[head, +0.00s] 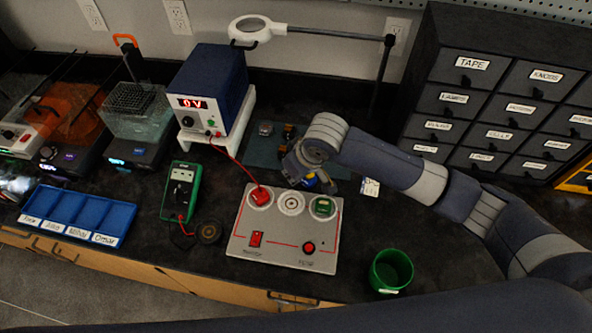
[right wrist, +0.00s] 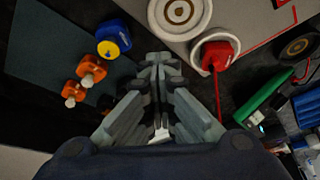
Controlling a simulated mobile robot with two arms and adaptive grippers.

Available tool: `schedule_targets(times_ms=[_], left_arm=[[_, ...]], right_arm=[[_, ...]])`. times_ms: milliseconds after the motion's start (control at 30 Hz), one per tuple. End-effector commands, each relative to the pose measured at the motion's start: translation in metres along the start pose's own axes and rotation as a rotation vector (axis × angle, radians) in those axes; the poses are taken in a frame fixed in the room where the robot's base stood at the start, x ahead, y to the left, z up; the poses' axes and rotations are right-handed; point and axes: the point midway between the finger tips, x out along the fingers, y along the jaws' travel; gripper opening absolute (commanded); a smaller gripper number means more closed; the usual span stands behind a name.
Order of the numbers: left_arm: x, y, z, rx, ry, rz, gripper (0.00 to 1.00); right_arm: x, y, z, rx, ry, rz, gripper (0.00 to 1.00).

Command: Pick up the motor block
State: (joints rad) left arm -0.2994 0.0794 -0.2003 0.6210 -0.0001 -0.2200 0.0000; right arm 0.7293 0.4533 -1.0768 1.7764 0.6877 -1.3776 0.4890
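My right gripper (head: 305,172) is over the dark mat, just behind the grey panel (head: 262,262). The right wrist view shows its fingers (right wrist: 158,64) converged at the tips, with nothing held between them. A blue block with a yellow face (right wrist: 114,38) lies beside the fingertips, up and to the left in that view, apart from them. In the head view this blue block (head: 310,181) shows partly, close by the gripper. No label shows which piece is the motor block. My left gripper is not in view.
Two orange pieces with white knobs (right wrist: 91,70) lie near the blue block on the mat (right wrist: 60,45). The panel holds a red block (head: 261,194), an empty ring (head: 291,203) and a green block (head: 323,207). A green cup (head: 391,271) stands right of the panel.

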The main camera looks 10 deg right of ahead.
Motion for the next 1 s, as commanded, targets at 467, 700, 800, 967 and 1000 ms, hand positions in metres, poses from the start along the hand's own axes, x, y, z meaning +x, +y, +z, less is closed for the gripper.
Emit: schedule_targets(times_ms=[467,700,800,967,1000], left_arm=[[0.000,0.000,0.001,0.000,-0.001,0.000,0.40],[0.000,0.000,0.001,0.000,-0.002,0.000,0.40],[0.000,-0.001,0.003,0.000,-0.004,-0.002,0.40],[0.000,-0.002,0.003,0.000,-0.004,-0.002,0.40],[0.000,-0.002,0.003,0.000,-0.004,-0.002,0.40]], right_arm=[[0.000,0.000,0.000,0.000,0.000,0.000,0.80],[0.000,0.001,0.000,0.000,0.000,0.000,0.80],[0.000,0.001,0.000,0.000,0.000,0.000,0.80],[-0.010,0.001,-0.001,0.000,0.001,0.000,0.80],[-0.015,0.001,-0.001,0.000,0.002,-0.001,0.80]])
